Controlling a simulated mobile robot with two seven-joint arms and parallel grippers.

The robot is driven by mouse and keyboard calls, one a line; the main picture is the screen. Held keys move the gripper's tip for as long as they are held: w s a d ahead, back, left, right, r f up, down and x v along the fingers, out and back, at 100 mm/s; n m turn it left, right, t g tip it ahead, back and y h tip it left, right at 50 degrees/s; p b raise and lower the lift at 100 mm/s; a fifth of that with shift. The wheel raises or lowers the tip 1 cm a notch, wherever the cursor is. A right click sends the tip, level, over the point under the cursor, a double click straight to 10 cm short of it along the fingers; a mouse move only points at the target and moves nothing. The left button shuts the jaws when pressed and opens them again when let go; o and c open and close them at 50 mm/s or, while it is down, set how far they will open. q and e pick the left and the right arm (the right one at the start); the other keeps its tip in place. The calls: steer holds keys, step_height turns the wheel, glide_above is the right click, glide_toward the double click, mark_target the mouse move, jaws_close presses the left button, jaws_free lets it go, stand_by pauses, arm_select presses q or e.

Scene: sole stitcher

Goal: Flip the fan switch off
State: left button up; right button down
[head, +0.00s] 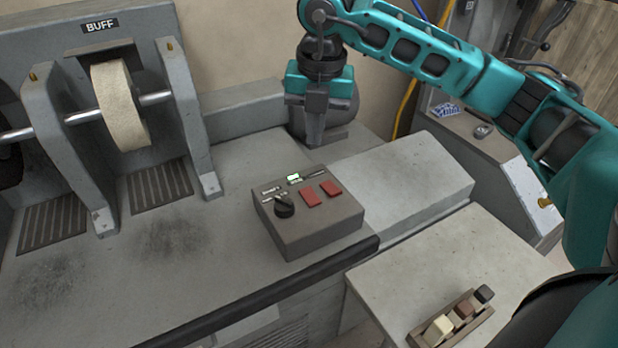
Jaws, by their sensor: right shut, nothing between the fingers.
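A grey-brown control box (309,232) sits on the machine's bench top in the middle of the head view. Its top carries a black round knob (284,207), a left red switch (311,198), a right red switch (331,188) and a small lit green-white element (294,178) with a dark part beside it. The lettering is too small to read, so I cannot tell which control is the fan switch. My right gripper (316,143) points down behind the box, in the picture above it. It is shut and empty, apart from the controls. My left gripper is out of view.
A buffing wheel (121,108) on a metal shaft stands at the left, under a BUFF sign (100,26). A sloped grey housing (403,180) lies right of the box. A small rack of blocks (437,341) is at the front right. The bench left of the box is clear.

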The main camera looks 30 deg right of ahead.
mark_target(308, 191)
steer(key=m, duration=0.7)
steer(key=m+b, duration=0.1)
steer(key=m, duration=0.3)
steer(key=shift+w+d+r, duration=0.1)
steer(key=shift+w, duration=0.3)
steer(key=f, duration=0.4)
steer(key=w+f, duration=0.1)
steer(key=f, duration=0.9)
steer(key=shift+w, duration=0.3)
